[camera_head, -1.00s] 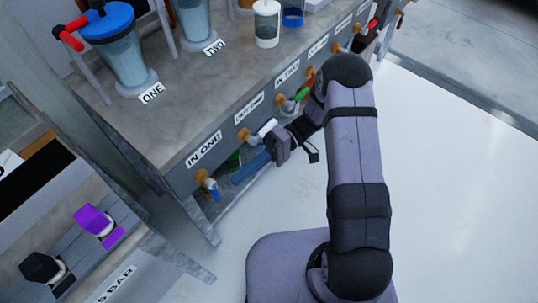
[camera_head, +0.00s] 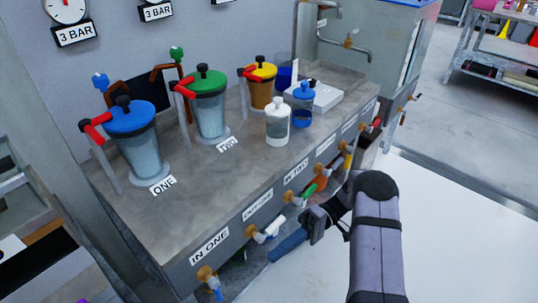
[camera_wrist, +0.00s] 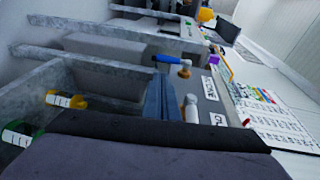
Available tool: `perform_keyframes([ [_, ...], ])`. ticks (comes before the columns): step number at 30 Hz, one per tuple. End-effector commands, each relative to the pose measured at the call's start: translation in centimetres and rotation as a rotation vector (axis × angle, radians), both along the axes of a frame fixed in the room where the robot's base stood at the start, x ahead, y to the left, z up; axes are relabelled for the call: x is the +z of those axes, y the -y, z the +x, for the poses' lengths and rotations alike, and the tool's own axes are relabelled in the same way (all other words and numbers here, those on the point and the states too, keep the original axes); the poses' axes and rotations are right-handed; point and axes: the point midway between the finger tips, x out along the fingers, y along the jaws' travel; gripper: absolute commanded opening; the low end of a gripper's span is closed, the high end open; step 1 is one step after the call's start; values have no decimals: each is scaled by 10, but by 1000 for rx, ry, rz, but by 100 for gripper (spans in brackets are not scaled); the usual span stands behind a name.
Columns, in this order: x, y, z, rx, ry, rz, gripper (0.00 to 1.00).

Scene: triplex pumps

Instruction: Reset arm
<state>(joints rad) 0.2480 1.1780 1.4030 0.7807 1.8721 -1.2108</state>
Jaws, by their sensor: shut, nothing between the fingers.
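My gripper (camera_head: 310,224) is in front of the bench's valve row in the head view, near the white-handled valve (camera_head: 270,230) and below the green-handled valve (camera_head: 307,191). It is shut, with nothing held. The arm reaches it from the lower right. In the wrist view a large dark part of my own arm end fills the bottom.
The grey bench (camera_head: 185,215) carries blue-lidded (camera_head: 135,135), green-lidded (camera_head: 210,105) and yellow-lidded (camera_head: 262,85) vessels. Smaller white (camera_head: 277,125) and blue (camera_head: 303,105) containers stand near its front. The pale floor (camera_head: 450,245) at right is open. A shelf rack (camera_head: 495,60) stands far right.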

Motion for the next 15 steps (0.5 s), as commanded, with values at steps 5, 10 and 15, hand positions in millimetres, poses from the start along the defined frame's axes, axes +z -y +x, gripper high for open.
perform_keyframes([
  [5, -4, -1, 2, -20, -83, -73, 0],
  [10, -39, 1, 11, -98, -197, -310, 0],
  [15, -104, 19, -12, -183, -372, -673, 0],
])
